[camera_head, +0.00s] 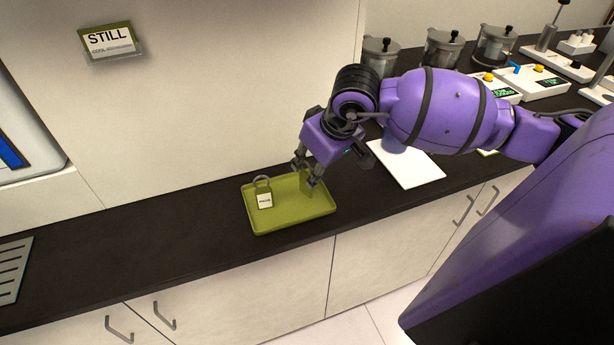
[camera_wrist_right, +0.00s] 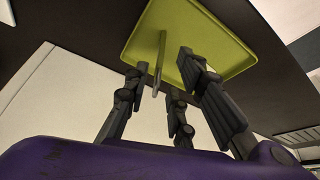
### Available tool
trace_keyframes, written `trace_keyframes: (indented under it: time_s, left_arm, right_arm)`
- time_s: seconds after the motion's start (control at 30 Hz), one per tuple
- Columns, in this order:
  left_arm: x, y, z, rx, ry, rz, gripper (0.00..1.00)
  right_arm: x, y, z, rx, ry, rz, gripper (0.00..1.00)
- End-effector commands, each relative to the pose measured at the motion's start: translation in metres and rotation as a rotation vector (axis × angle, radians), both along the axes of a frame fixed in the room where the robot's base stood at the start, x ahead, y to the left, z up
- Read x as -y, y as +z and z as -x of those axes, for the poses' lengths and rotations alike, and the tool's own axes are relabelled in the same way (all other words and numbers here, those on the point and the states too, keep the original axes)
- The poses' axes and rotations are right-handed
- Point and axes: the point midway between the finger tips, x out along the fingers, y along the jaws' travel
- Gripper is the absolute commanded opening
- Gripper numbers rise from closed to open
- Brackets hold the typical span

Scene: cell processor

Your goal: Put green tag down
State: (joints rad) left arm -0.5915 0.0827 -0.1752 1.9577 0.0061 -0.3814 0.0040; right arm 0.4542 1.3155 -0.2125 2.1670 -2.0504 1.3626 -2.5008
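The olive-green tray (camera_head: 262,222) lies on the dark counter. At its left, a small green tag (camera_head: 264,198) with a white label and a ring rests in the tray. My right gripper (camera_head: 306,172) points down over the tray's right part. In the right wrist view, its fingers (camera_wrist_right: 160,75) are spread apart. A thin green piece (camera_wrist_right: 158,65), seen edge-on and probably a tag, shows between them with a gap on each side, in front of the tray (camera_wrist_right: 205,30). In the head view, something olive (camera_head: 306,186) shows between the fingertips. My left gripper is out of view.
A white sheet or board (camera_head: 408,168) lies right of the tray. Lidded jars (camera_head: 380,58) and small white devices (camera_head: 535,82) stand at the back right. A "STILL" sign (camera_head: 110,40) is on the wall panel. The counter left of the tray is clear up to a slotted plate (camera_head: 10,270).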

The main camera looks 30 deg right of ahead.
Motion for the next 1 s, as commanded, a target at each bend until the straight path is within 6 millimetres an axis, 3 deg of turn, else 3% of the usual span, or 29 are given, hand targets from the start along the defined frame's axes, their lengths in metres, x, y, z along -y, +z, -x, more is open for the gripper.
trace_keyframes:
  time_s: [0.13,0.33,1.0]
  left_arm:
    - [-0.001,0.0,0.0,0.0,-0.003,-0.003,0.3]
    - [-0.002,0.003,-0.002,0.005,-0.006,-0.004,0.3]
    - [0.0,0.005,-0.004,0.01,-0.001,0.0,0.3]
  right_arm:
    - [0.002,0.027,0.011,0.001,0.0,0.004,0.23]
    - [0.003,0.047,0.019,0.0,0.0,0.001,0.23]
    - [0.003,0.05,0.021,0.0,0.0,0.0,0.23]
